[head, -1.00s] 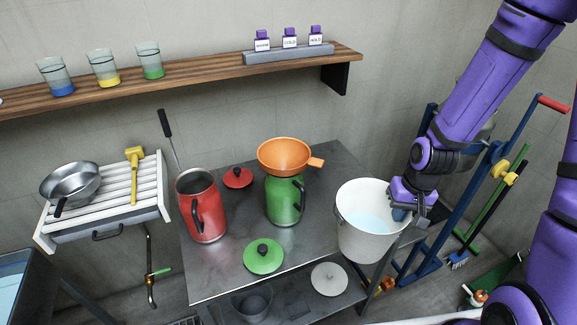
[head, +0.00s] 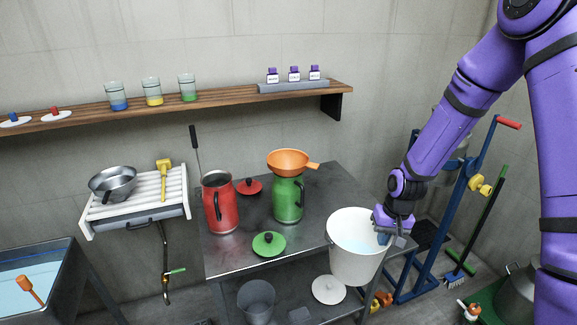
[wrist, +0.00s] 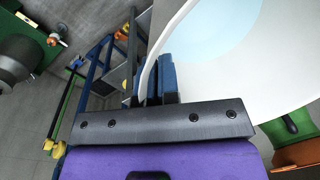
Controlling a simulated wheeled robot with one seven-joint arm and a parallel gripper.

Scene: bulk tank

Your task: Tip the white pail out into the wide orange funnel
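The white pail (head: 354,262) is upright at the right end of the steel table, with pale blue liquid (head: 357,246) inside. My gripper (head: 384,238) is at the pail's right rim. In the wrist view the pail's wall (wrist: 262,50) passes between the blue finger pads (wrist: 160,82), which are closed on it. The wide orange funnel (head: 287,161) sits in the mouth of the green can (head: 288,199), left of and behind the pail. Whether the pail's base touches the table cannot be told.
A red can (head: 220,207) stands left of the green can. A red lid (head: 248,187) and a green lid (head: 268,244) lie on the steel table (head: 318,205). A wooden shelf (head: 215,103) with glasses runs behind. A blue trolley (head: 437,232) stands at right.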

